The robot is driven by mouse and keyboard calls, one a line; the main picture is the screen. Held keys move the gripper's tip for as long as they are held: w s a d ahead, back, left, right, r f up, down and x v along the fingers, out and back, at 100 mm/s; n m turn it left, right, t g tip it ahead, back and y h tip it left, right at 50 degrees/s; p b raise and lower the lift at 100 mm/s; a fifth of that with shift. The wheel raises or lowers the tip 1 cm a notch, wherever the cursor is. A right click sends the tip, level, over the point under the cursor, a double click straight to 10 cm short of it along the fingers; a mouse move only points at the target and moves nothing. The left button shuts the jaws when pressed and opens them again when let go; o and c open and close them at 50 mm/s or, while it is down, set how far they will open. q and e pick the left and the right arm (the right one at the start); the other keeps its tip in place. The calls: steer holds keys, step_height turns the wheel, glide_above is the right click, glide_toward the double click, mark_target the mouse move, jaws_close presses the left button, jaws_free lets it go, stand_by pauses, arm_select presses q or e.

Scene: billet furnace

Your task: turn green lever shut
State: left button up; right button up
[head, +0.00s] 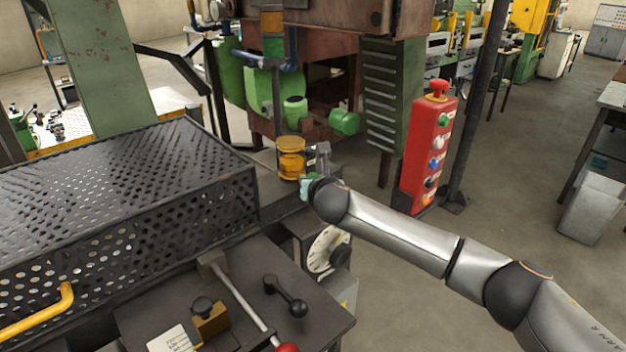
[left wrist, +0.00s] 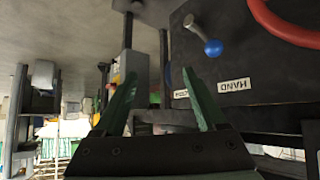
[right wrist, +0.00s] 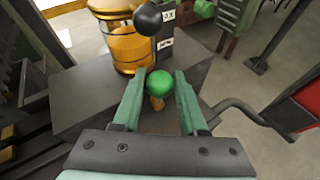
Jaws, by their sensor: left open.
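The green lever shows in the right wrist view as a green ball knob (right wrist: 160,84) on a short brass-coloured stem. My right gripper (right wrist: 160,74) is open, with one finger on each side of the green knob and a small gap at both sides. My left gripper (left wrist: 159,75) is open and empty in the left wrist view. It is not visible in the head view.
A black ball knob (right wrist: 147,19) stands just beyond the green one, in front of the amber cup. A perforated guard (head: 120,190) fills the left. A blue-knobbed lever (left wrist: 213,47) and red ring (left wrist: 285,28) are near my left gripper.

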jaws_close()
stand_by(1.0)
